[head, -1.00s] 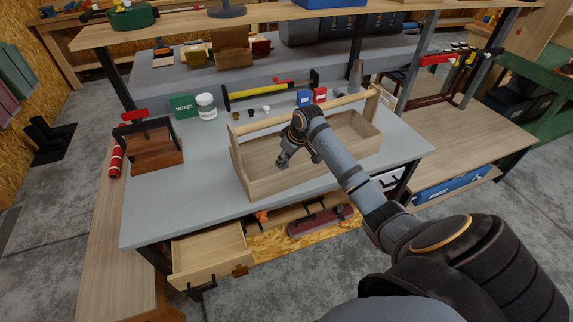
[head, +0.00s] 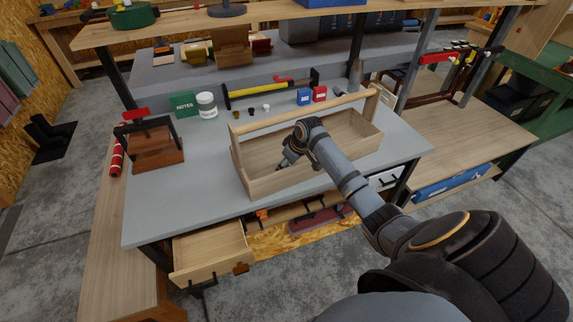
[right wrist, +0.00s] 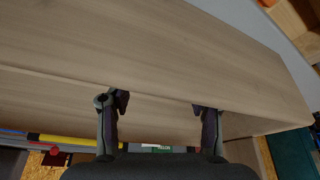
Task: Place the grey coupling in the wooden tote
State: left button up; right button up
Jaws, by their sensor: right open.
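The wooden tote (head: 244,172), an open box with a long top handle, stands on the grey bench; its pale wood fills much of the right wrist view (right wrist: 150,50). My right gripper (head: 286,163) is low, over the left part of the tote's inside, and partly hidden by its own wrist in the head view. In the right wrist view its two fingers (right wrist: 158,104) are spread apart. A small grey rounded shape shows at the left fingertip; I cannot tell whether it is the grey coupling or part of the finger. I cannot surely identify the coupling elsewhere. My left gripper is not in view.
Several small pieces, including a white one (head: 266,107), sit behind the tote near a yellow-and-black clamp (head: 268,88). Blue (head: 304,97) and red (head: 320,94) boxes stand nearby. A wooden holder (head: 150,148) is at left. A drawer (head: 212,250) hangs open below; the bench's left front is clear.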

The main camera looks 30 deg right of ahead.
jog(key=v, duration=1.2)
jog(key=shift+r, duration=0.1)
